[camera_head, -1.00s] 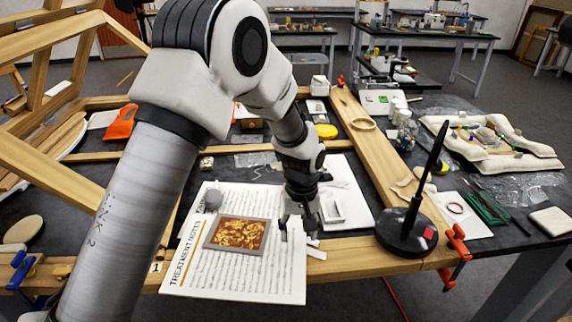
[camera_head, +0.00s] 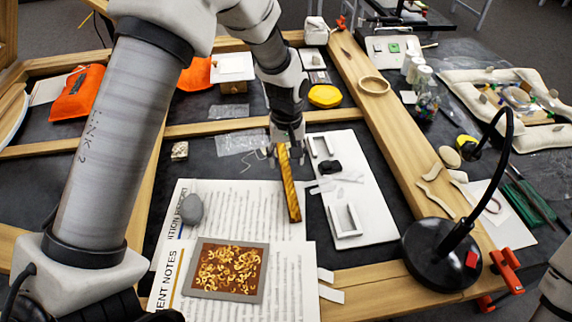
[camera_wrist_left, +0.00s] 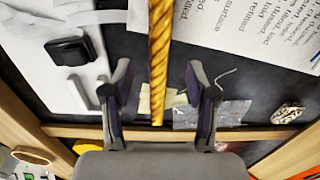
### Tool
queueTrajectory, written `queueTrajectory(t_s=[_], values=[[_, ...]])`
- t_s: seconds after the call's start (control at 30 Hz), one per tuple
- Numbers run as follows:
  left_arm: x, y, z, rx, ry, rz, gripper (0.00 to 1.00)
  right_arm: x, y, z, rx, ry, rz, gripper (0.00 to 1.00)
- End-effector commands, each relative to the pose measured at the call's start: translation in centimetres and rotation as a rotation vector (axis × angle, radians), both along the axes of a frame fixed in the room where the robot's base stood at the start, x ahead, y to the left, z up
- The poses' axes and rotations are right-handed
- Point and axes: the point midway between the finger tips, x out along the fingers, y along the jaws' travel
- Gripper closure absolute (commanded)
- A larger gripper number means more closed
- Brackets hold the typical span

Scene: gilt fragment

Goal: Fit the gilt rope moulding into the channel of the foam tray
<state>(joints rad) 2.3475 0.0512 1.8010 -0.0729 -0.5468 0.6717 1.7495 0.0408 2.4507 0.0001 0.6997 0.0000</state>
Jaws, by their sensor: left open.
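The gilt rope moulding (camera_head: 291,190) is a slim twisted gold bar lying along the right edge of the printed sheets. My left gripper (camera_head: 285,150) is over its far end. In the left wrist view the moulding (camera_wrist_left: 159,55) runs between the spread fingers of this gripper (camera_wrist_left: 158,80), with gaps on both sides. White foam-like pieces with recesses (camera_head: 346,221) (camera_head: 322,147) sit on a white board right of the moulding. I cannot tell which recess is the foam tray's channel. My right gripper is out of view.
The white board (camera_head: 375,205) also carries a small black object (camera_head: 330,167). A gilt fragment panel (camera_head: 228,270) and a grey stone-like lump (camera_head: 191,209) lie on the sheets. A black lamp base (camera_head: 440,255) stands at right on a wooden beam (camera_head: 400,125).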

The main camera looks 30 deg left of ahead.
Motion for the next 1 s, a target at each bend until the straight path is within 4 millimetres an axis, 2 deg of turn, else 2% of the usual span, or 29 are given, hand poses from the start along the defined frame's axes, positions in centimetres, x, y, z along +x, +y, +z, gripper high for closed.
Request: queueTrajectory(t_s=[0.1,0.2,0.47,0.6,0.63,1.0], values=[[0.2,0.1,-2.0,0.0,0.007,0.001,0.42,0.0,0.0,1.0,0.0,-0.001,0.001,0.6],[0.3,0.1,-3.7,-0.001,0.004,0.0,0.42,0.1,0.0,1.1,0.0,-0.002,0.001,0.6],[0.4,0.1,-4.3,-0.001,0.001,0.0,0.42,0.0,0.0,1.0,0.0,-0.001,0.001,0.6],[0.3,0.1,-4.3,-0.001,0.001,0.0,0.91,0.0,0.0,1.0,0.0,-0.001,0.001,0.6],[0.3,0.1,-4.3,-0.001,0.001,0.0,1.0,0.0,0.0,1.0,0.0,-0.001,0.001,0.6],[0.3,0.1,-3.9,-0.001,0.001,0.0,1.0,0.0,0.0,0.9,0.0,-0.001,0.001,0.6]])
